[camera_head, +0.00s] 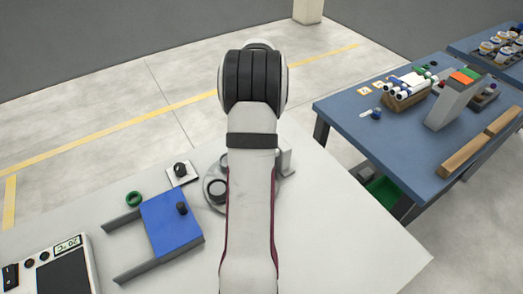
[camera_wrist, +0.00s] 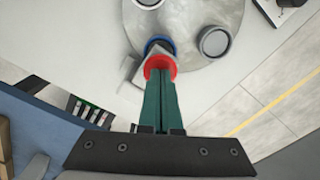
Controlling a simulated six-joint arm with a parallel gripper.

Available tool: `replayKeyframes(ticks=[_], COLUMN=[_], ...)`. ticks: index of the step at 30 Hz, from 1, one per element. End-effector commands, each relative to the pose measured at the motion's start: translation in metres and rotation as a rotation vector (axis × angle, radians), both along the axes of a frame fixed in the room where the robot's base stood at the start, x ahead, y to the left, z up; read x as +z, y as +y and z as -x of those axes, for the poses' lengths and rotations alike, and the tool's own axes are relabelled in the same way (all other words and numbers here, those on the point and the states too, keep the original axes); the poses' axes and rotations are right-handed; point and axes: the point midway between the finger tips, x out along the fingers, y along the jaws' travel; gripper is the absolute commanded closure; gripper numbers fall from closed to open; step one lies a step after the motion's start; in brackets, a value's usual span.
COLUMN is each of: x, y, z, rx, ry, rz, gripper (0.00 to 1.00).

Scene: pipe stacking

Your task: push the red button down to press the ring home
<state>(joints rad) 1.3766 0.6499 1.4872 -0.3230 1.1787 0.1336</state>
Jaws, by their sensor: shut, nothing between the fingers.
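The red button (camera_wrist: 161,63) shows in the wrist view as a round red shape at the tips of my gripper (camera_wrist: 160,74). My gripper's green fingers are shut together with nothing between them. The tips overlap the red button; I cannot tell whether they touch it. A blue ring (camera_wrist: 158,43) shows just beyond the red button, and a grey block lies partly under both. I cannot tell how far down the ring sits. They stand at the edge of a round grey plate (camera_wrist: 183,20). In the head view my arm hides my gripper, the button and the ring.
The round plate also carries a grey cup (camera_wrist: 214,41). A blue table (camera_head: 375,150) with pipes is right.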

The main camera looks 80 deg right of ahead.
Motion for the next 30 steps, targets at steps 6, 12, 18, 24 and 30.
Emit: replayKeyframes(ticks=[6,12,18,24,30], x=[-0.005,-0.009,-0.013,-0.015,-0.017], y=[0.0,0.001,0.001,0.0,0.0], z=[0.0,0.0,0.0,0.0,0.0], rx=[0.0,0.001,0.0,0.0,0.0], ry=[0.001,0.001,0.0,0.0,0.0], rz=[-0.001,-0.001,-0.002,-0.001,-0.001], gripper=[1.0,1.0,1.0,1.0,1.0])
